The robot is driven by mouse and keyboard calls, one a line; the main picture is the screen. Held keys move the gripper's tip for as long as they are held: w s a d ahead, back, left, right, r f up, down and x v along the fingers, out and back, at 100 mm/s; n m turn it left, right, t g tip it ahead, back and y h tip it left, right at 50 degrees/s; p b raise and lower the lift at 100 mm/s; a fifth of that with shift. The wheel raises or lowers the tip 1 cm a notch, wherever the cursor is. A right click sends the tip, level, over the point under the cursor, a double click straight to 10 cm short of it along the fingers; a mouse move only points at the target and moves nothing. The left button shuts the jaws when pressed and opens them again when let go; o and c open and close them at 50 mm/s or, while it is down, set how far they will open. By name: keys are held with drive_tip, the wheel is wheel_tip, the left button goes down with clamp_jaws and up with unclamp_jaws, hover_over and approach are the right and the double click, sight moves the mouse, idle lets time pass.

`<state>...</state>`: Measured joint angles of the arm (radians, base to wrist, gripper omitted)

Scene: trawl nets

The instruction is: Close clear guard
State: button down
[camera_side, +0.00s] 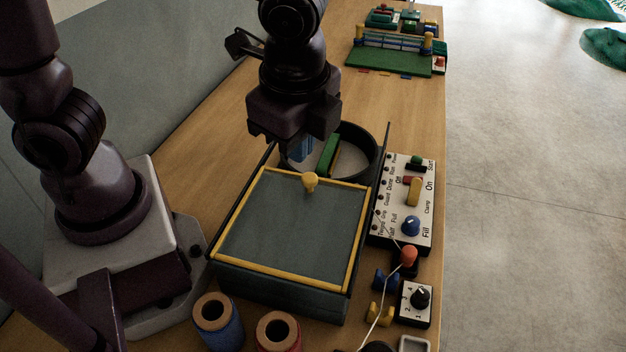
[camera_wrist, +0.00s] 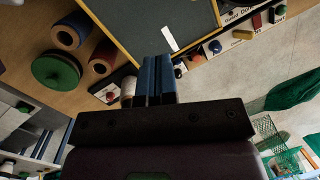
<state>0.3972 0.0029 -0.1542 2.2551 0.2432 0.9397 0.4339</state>
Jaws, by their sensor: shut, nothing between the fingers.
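The guard (camera_side: 290,222) is a grey-blue panel with a yellow border, lying over the near part of a dark box. A yellow knob (camera_side: 310,181) stands at the middle of its far edge. In the wrist view the guard (camera_wrist: 150,22) is at the top, cut off by the frame. Beyond it, a dark ring (camera_side: 368,143) with a green bar (camera_side: 327,154) inside is uncovered. My gripper (camera_side: 300,154) has its blue fingers together, over the ring's near left side, beyond the knob and apart from it. The fingers (camera_wrist: 155,78) are also together in the wrist view, with nothing between them.
A control panel (camera_side: 427,232) with switches and a blue dial stands right of the box. A blue spool (camera_side: 217,322) and a red spool (camera_side: 278,332) stand in front. A small dial box (camera_side: 414,303) is near the right table edge. A green net stand (camera_side: 400,60) is at the back.

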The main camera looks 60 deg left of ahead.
drive_tip(key=w+d+f+m+y, duration=0.1)
drive_tip(key=w+d+f+m, duration=0.15)
drive_tip(key=m, duration=0.65)
approach(312, 196)
drive_tip(key=d+f, duration=0.1)
drive_tip(key=f, duration=0.2)
drive_tip(key=s+d+f, duration=0.1)
drive_tip(key=shift+s+d+f, duration=0.1)
drive_tip(key=shift+d+f, duration=0.1)
drive_tip(key=shift+d, duration=0.1)
drive_tip(key=a, duration=0.1)
drive_tip(key=w+a, duration=0.1)
drive_tip(key=a, duration=0.1)
drive_tip(key=shift+w+f, duration=0.1)
drive_tip(key=shift+f, duration=0.05)
drive_tip(key=shift+w+a, duration=0.1)
drive_tip(key=shift+a, duration=0.25)
drive_tip(key=w+a, duration=1.4)
drive_tip(key=shift+w+a, duration=0.35)
